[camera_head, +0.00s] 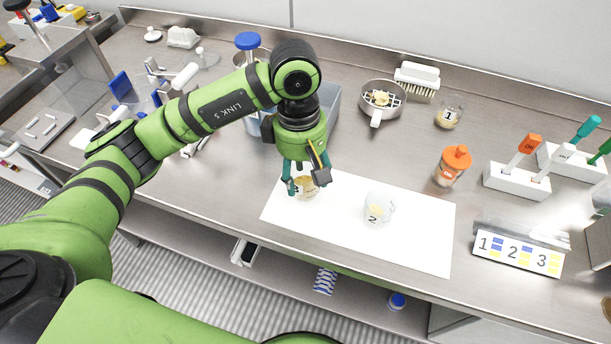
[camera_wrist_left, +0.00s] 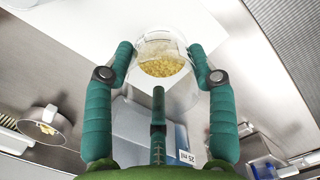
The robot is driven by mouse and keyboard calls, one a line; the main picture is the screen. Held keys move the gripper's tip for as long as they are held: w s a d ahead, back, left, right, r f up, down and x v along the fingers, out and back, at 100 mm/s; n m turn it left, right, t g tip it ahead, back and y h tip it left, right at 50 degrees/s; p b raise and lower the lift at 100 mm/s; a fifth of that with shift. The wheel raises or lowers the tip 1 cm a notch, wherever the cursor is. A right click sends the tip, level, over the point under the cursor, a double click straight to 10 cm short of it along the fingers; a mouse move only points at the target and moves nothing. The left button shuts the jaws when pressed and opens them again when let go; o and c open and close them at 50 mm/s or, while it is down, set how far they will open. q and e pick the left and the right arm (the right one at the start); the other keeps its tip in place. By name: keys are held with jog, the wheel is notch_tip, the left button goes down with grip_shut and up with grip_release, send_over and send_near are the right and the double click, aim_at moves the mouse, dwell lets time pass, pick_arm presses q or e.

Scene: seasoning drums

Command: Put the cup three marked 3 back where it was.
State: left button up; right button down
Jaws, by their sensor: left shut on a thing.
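My left gripper (camera_head: 307,182) is shut on a clear cup (camera_head: 305,190) with yellow grains inside, over the left end of the white mat (camera_head: 420,248). The cup marked 1 (camera_head: 449,115) stands at the back of the bench. My right gripper is not in view.
An orange-lidded jar (camera_head: 452,168) stands right of the mat. A sign with 1, 2 and 3 (camera_head: 518,252) is at the front right. A strainer (camera_head: 381,101) and a brush (camera_head: 417,80) lie at the back. A grey bin (camera_head: 327,108) is behind my gripper.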

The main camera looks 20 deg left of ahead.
pick_arm(q)
jog(key=shift+w+a+f, duration=0.15)
jog(key=shift+w+f, duration=0.3)
jog(key=shift+w, duration=0.25)
notch_tip(320, 180, down, 3)
jog(key=shift+f+p, duration=0.1)
jog(key=shift+p, duration=0.75)
jog(key=shift+f, duration=0.4)
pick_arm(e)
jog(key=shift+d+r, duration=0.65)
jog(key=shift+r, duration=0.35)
pick_arm(q)
jog(key=shift+f, duration=0.15)
jog(key=o, duration=1.3)
jog(key=shift+c, duration=0.2)
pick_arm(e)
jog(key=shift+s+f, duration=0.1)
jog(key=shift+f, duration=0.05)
